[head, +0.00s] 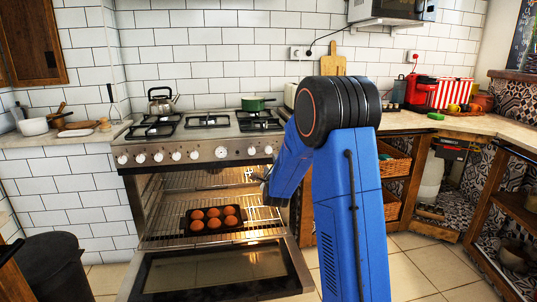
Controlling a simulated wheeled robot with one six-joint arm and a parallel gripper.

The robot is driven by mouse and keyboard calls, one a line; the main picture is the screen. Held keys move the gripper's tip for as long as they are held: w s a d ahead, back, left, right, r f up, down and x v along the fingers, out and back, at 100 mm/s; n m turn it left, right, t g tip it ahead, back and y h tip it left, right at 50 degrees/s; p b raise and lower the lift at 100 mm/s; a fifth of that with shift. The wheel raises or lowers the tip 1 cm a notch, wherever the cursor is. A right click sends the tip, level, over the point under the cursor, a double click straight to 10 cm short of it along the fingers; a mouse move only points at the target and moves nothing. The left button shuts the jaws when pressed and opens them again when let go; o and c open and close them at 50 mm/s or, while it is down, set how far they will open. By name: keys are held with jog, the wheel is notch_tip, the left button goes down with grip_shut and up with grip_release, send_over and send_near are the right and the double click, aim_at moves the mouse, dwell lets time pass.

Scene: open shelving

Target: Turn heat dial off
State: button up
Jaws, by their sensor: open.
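The stove (205,134) stands against the tiled wall. Its steel front panel carries a row of several pale round dials, among them a far-left dial (122,160) and a far-right dial (268,149). A larger round dial or gauge (221,152) sits among them. The dials' pointer marks are too small to read. My gripper (257,177) is small in view, just below the panel's right end and in front of the open oven. It appears apart from the dials, open and empty. My blue arm partly hides it and the stove's right edge.
The oven door (215,272) is folded down, and a dark tray (238,228) of several round brown buns sits on a lit rack. A kettle (162,101) and a green pan (255,103) stand on the hob. A dark bin (50,265) stands at left.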

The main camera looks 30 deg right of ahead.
aim_at(268, 151)
jog(key=x, duration=1.4)
jog(key=shift+w+d, duration=0.1)
jog(key=shift+w, duration=0.1)
jog(key=c, duration=1)
